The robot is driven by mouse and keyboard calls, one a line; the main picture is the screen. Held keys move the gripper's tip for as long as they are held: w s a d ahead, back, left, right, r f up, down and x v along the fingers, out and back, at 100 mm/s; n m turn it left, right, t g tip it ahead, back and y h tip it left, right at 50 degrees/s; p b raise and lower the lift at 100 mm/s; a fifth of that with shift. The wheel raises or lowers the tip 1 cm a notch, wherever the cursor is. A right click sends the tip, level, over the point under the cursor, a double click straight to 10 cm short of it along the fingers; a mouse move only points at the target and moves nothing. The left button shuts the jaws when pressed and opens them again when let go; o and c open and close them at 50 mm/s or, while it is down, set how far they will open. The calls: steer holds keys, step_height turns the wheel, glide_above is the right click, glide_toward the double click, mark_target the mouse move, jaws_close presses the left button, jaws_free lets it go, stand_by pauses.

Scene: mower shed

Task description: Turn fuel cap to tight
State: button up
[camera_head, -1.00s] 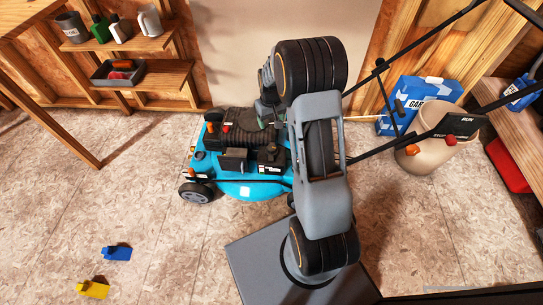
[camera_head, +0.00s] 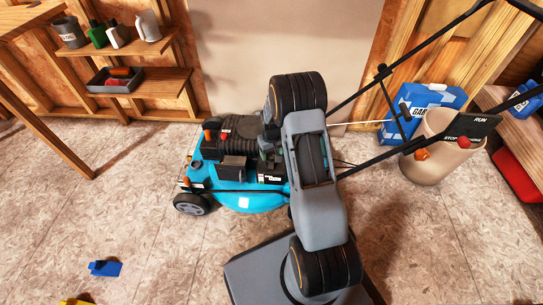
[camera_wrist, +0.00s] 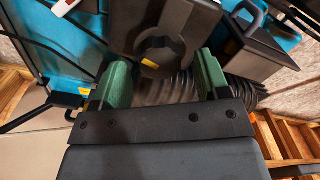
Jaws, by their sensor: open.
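The fuel cap (camera_wrist: 162,63) is a dark, round, faceted cap with a yellow mark, in the upper middle of the wrist view. It sits on a black housing (camera_wrist: 178,18) of the blue mower (camera_head: 247,201). My gripper (camera_wrist: 164,70) is open, with one green finger on each side of the cap. A gap shows beside each finger, and nothing is gripped. In the head view my arm covers most of the gripper and the cap cannot be made out.
The mower's handlebar (camera_head: 375,165) slants to the upper right, with a RUN/STOP plate (camera_head: 474,127). A beige bin (camera_head: 437,165) and a blue box (camera_head: 428,97) stand behind it. A blue block (camera_head: 105,268) lies on the open floor at left.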

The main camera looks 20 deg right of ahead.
steer(key=shift+f, duration=0.45)
steer(key=shift+c, duration=0.5)
steer(key=c, duration=0.8)
steer(key=shift+c, duration=0.2)
